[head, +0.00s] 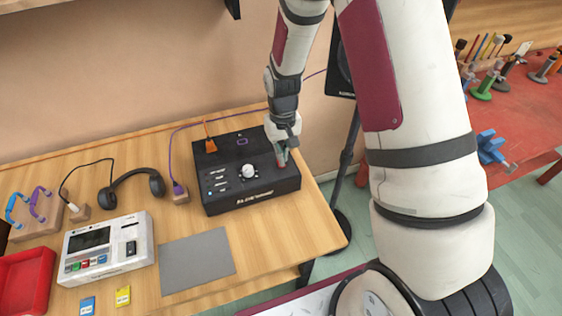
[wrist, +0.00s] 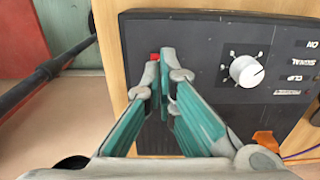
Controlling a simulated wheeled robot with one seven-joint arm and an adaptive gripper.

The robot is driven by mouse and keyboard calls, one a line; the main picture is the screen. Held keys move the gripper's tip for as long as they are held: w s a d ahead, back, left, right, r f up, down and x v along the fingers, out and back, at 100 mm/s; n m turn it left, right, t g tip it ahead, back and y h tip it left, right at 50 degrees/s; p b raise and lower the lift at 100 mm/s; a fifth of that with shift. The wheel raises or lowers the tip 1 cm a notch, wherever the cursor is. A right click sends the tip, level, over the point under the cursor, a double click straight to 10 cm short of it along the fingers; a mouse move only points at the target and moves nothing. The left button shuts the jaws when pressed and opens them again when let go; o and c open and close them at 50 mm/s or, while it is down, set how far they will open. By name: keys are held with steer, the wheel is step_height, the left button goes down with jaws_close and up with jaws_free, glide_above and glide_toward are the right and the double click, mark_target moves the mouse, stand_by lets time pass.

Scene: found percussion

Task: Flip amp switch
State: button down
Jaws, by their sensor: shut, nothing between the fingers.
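The amp is a black box (head: 229,191) on the wooden table in the head view. Its dark panel (wrist: 215,35) fills much of the wrist view, with a white knob (wrist: 246,71) and printed labels including ON and SIGNAL. A small red part (wrist: 154,57), seemingly the switch, shows right at my fingertips and is mostly hidden behind them. My gripper (head: 283,162) is shut and empty, over the right part of the amp. In the wrist view my gripper (wrist: 161,62) has its tips together at the red part; I cannot tell if they touch it.
An orange plug (head: 211,146) and a purple cable are at the amp's back. Left of it are headphones (head: 138,184), a white device (head: 107,248) and a grey mat (head: 196,262). A dark stand (head: 346,160) rises beyond the table's right edge.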

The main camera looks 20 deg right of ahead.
steer(key=shift+f+b, duration=0.4)
steer(key=shift+f, duration=0.7)
stand_by(1.0)
steer(key=shift+r+p, duration=1.25)
steer(key=shift+r, duration=2.3)
steer(key=s+r+t, duration=0.1)
steer(key=s+r, duration=0.3)
steer(key=r, duration=0.6)
steer(key=s+r+t, duration=0.2)
steer(key=s+r, duration=0.2)
steer(key=r, duration=0.6)
steer(key=s+r+t, duration=0.1)
steer(key=s+r, duration=0.4)
steer(key=s, duration=0.3)
steer(key=s+r+t, duration=0.1)
steer(key=s+r, duration=0.3)
steer(key=s, duration=0.4)
steer(key=shift+s+r+t, duration=0.25)
steer(key=shift+r+t, duration=0.05)
steer(key=shift+r, duration=0.05)
